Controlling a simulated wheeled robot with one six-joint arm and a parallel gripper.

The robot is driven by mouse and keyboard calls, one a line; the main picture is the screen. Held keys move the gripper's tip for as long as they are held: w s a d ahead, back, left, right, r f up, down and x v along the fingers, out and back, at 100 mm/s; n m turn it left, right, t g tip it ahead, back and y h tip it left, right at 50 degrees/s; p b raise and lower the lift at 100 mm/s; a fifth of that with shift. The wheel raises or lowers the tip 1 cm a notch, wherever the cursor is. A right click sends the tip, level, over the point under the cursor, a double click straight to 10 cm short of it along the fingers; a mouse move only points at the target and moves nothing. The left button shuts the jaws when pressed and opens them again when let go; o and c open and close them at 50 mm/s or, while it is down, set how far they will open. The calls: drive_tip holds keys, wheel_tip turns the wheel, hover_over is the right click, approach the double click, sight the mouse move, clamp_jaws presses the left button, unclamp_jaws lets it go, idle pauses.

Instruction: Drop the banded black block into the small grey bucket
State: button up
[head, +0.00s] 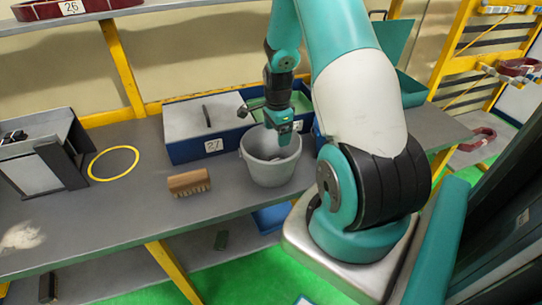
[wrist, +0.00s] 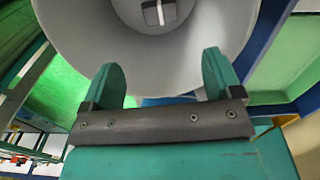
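The small grey bucket (head: 271,168) stands upright on the grey bench, and its inside fills the top of the wrist view (wrist: 80,38). The banded black block (wrist: 152,14), dark with a white band, lies at the bottom of the bucket, cut by the top edge of the wrist view. My gripper (head: 283,138) is over the bucket's mouth, pointing down. In the wrist view its two teal fingers (wrist: 163,75) are spread wide with nothing between them, apart from the block.
The bench front (head: 130,215) is clear.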

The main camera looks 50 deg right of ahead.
drive_tip(key=shift+r, duration=0.1)
wheel_tip(320, 180, up, 17)
drive_tip(key=b, duration=0.3)
drive_tip(key=shift+r, duration=0.15)
idle(0.5)
drive_tip(key=a+r+n+t+y+b, duration=0.1)
drive_tip(key=a+r+n+b, duration=0.1)
drive_tip(key=a+n, duration=1.45)
drive_tip(key=s+a+n+y, duration=0.1)
drive_tip(key=s+a+n, duration=0.6)
drive_tip(key=a, duration=0.4)
drive_tip(key=s+a+n+g+y, duration=0.1)
drive_tip(key=s+a+n+y, duration=0.1)
drive_tip(key=s+a+n, duration=0.5)
drive_tip(key=s+a, duration=0.1)
drive_tip(key=a, duration=0.3)
drive_tip(key=shift+a+b, duration=0.15)
drive_tip(key=shift+b, duration=0.15)
drive_tip(key=shift+r, duration=0.1)
